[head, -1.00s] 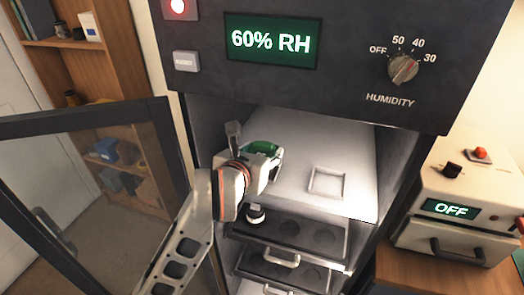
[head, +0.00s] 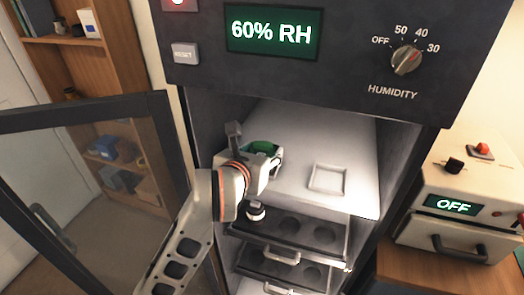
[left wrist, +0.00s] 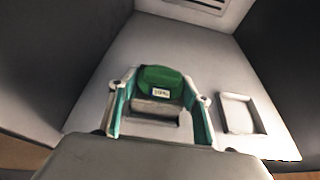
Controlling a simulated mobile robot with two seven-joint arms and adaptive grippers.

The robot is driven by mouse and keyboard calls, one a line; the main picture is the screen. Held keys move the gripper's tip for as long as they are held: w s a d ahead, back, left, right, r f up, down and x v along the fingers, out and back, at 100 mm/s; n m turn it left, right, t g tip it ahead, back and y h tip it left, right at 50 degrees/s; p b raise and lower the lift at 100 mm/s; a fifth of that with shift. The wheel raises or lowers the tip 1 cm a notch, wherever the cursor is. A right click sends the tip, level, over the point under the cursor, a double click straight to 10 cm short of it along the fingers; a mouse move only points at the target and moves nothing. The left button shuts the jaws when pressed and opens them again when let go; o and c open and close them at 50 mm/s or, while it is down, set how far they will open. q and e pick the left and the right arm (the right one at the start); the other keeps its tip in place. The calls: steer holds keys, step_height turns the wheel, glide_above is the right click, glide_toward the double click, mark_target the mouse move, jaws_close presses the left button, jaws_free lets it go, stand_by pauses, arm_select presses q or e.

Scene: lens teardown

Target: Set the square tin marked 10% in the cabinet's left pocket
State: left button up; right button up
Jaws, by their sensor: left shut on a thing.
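The square tin (head: 264,147) has a green lid and a small white label, too small to read surely. It also shows in the left wrist view (left wrist: 160,82), between the two fingers. My left gripper (head: 266,155) is shut on the tin, inside the open cabinet (head: 350,140), at the left part of its white top shelf (head: 310,135). I cannot tell whether the tin touches the shelf. My right gripper is out of view.
Dark drawers (head: 290,235) with round wells lie below the shelf; a small black-and-white round part (head: 256,211) sits in the upper one. The glass door (head: 90,190) stands open at left. A white oven-like box (head: 460,215) reading OFF stands at right.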

arm_select(q)
steer(key=shift+f+b, duration=0.55)
steer(key=shift+f, duration=0.15)
steer(key=o, duration=1.2)
